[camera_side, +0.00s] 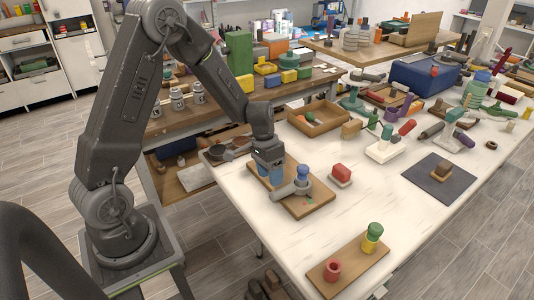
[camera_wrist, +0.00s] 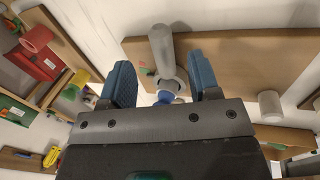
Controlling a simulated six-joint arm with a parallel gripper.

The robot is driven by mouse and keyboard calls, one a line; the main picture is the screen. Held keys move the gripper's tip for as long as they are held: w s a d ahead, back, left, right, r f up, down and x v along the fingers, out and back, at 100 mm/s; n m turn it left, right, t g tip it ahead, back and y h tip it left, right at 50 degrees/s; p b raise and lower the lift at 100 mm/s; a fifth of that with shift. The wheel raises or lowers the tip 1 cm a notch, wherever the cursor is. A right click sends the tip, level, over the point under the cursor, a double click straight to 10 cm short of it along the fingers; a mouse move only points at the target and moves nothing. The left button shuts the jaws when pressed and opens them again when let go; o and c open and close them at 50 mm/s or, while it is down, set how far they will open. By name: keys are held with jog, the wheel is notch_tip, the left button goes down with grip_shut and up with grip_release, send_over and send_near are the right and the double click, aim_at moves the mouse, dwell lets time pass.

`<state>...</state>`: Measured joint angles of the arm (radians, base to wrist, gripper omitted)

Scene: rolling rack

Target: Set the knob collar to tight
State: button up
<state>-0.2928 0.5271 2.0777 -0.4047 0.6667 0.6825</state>
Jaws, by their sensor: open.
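The knob collar (camera_side: 289,189) is a grey ring with a stubby arm, mounted on a wooden board (camera_side: 318,208). A blue knob (camera_side: 302,172) stands at the collar. In the wrist view the collar's grey arm (camera_wrist: 162,45) points toward the top of the picture, and the blue knob (camera_wrist: 166,97) shows low between my fingers. My gripper (camera_side: 270,173) is open with blue fingers, just left of the knob in the side view. In the wrist view the fingers (camera_wrist: 161,72) stand apart either side of the collar.
A board with a red cup (camera_side: 332,269) and a green-yellow peg (camera_side: 372,238) lies in front. A wooden tray (camera_side: 318,118) is behind. White tabletop is clear between them.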

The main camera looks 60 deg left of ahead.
jog(key=v, duration=0.7)
jog(key=shift+r, duration=0.2)
